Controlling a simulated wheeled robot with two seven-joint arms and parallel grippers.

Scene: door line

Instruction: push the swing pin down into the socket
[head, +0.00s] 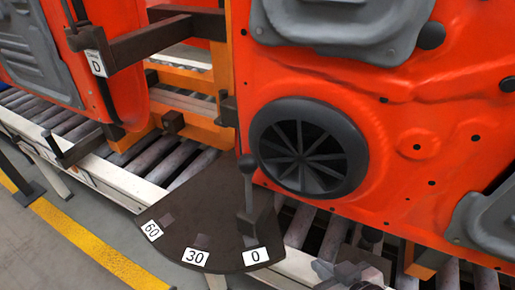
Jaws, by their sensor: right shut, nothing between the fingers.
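The swing pin (248,190) is a dark grey upright rod with a round knob on top. It stands over the 0 mark of a dark fan-shaped plate (210,210) labelled 60, 30 and 0. A grey block (254,222) surrounds its lower part; the socket beneath is hidden, and I cannot tell how deep the pin sits. My right gripper (345,272) is at the bottom edge, right of and nearer than the plate, shut and empty, apart from the pin. My left gripper is not in view.
An orange door panel (405,130) with a round black speaker (308,148) hangs close to the right of the pin. A dark bracket marked D (140,45) juts out at upper left. A roller conveyor (185,165) runs behind the plate.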

